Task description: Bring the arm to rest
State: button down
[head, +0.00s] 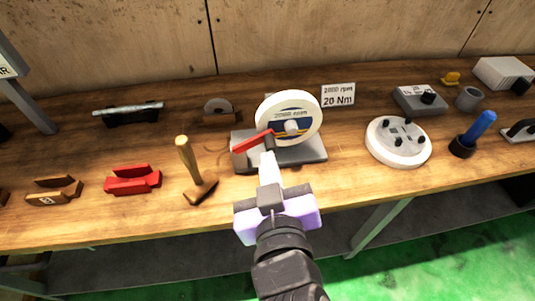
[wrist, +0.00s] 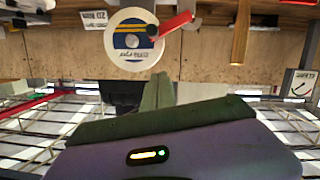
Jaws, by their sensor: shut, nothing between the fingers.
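My gripper (head: 268,165) reaches over the front edge of the workbench towards the grinder. Its fingers look closed together and empty; they also show in the wrist view (wrist: 157,92). Just beyond them stands the grinder, with a pale wheel (head: 288,116) on a grey base (head: 305,153) and a red lever (head: 253,140). In the head view the fingertips overlap the base near the lever, and I cannot tell whether they touch. The wheel (wrist: 132,40) and the red lever (wrist: 177,22) appear upside down in the wrist view.
A wooden mallet (head: 185,160) and a red block (head: 132,180) are on the bench to the left. A white round plate (head: 398,158) and a blue-handled tool (head: 478,128) are to the right. A "20 Nm" sign (head: 338,95) stands behind. Green floor (head: 440,265) lies open in front.

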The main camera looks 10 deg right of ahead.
jog(key=shift+r, duration=0.1)
dwell(0.5)
jog(key=s+a+r+n+t+y, duration=0.1)
jog(key=a+r+n+t+y, duration=0.15)
jog(key=a+y, duration=0.25)
jog(key=s+d+f+m+g+h, duration=0.1)
jog(key=s+d+f, duration=0.3)
jog(key=s+d, duration=0.2)
jog(key=s+d+f+m+g+h, duration=0.1)
jog(key=s+d+f, duration=0.4)
jog(key=s, duration=0.6)
jog(key=s+d+f+m+g+h, duration=0.1)
jog(key=s+d+f+m, duration=0.1)
jog(key=s+d+f, duration=0.3)
jog(key=s+d, duration=0.2)
jog(key=s, duration=0.1)
jog(key=shift+s+d+h, duration=0.3)
jog(key=shift+f, duration=0.1)
